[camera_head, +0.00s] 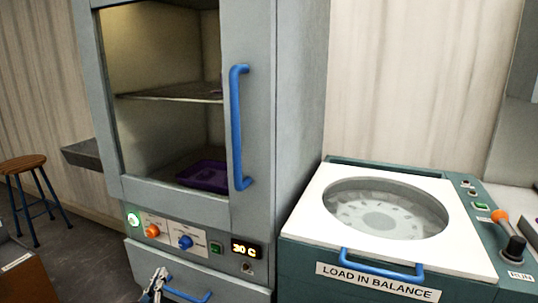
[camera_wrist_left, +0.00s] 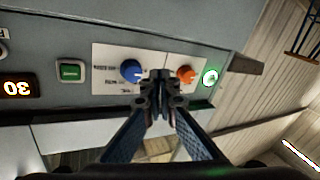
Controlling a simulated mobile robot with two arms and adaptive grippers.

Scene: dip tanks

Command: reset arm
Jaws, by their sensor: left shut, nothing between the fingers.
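My left gripper (camera_head: 155,284) is at the bottom of the head view, in front of the lower part of the grey cabinet (camera_head: 293,110) and below its control panel. In the left wrist view the gripper (camera_wrist_left: 161,84) has its fingers together with nothing between them. Its tips appear between the blue knob (camera_wrist_left: 131,70) and the orange knob (camera_wrist_left: 186,75); I see no clear contact. My right gripper is in neither view.
The cabinet's windowed door with its blue handle (camera_head: 237,128) looks shut; a purple tray (camera_head: 204,176) is inside. A lower blue handle (camera_head: 188,296) is close to my gripper. A white-topped machine (camera_head: 310,222) marked LOAD IN BALANCE stands right. A stool (camera_head: 22,165) stands left.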

